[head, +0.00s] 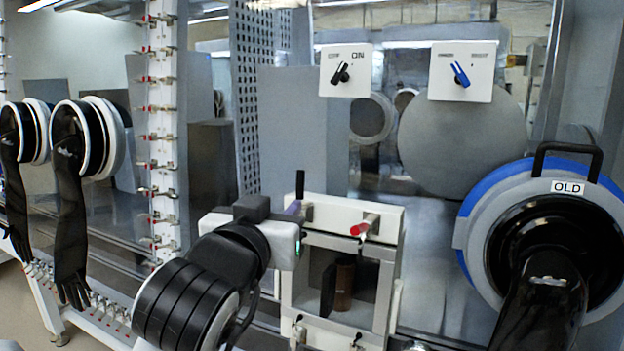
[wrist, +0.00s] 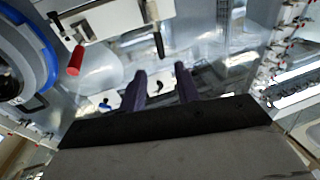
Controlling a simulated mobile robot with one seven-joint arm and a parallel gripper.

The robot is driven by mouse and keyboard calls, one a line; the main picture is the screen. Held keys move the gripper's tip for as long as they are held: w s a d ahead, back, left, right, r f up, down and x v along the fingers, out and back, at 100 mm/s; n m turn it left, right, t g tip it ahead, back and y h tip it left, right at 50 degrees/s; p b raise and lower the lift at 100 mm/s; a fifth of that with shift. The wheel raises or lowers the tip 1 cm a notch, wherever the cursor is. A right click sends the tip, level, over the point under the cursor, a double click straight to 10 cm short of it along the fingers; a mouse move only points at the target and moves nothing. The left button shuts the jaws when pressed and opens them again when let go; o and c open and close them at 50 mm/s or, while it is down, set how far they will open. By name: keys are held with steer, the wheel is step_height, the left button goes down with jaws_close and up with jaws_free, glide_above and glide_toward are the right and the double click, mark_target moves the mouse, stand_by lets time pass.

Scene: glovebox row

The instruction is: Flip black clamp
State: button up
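The black clamp (head: 300,184) is on the top left of a white framed door; its dark handle points up in the head view. In the wrist view the black clamp (wrist: 159,42) is a dark bar just beyond the fingertips, lined up with the gap between them. My gripper (head: 296,209) is at the door's top left corner, close to the clamp. In the wrist view my gripper (wrist: 160,70) has two purple fingers apart with nothing between them. I cannot tell if they touch the clamp; its base is partly hidden in the head view.
A red-tipped clamp (head: 360,229) is on the door's top right; a brown cylinder (head: 344,284) shows through the door's window. A glove port marked OLD (head: 568,187) is at right. Black gloves (head: 70,205) hang at left. Two switch plates (head: 345,71) are above.

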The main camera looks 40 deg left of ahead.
mark_target(299, 185)
steer(key=p+x, duration=0.3)
steer(key=x, duration=0.8)
steer(key=shift+w+a, duration=0.1)
steer(key=shift+w+a+p, duration=0.25)
steer(key=shift+w+p, duration=0.15)
steer(key=shift+w, duration=0.15)
jaws_close()
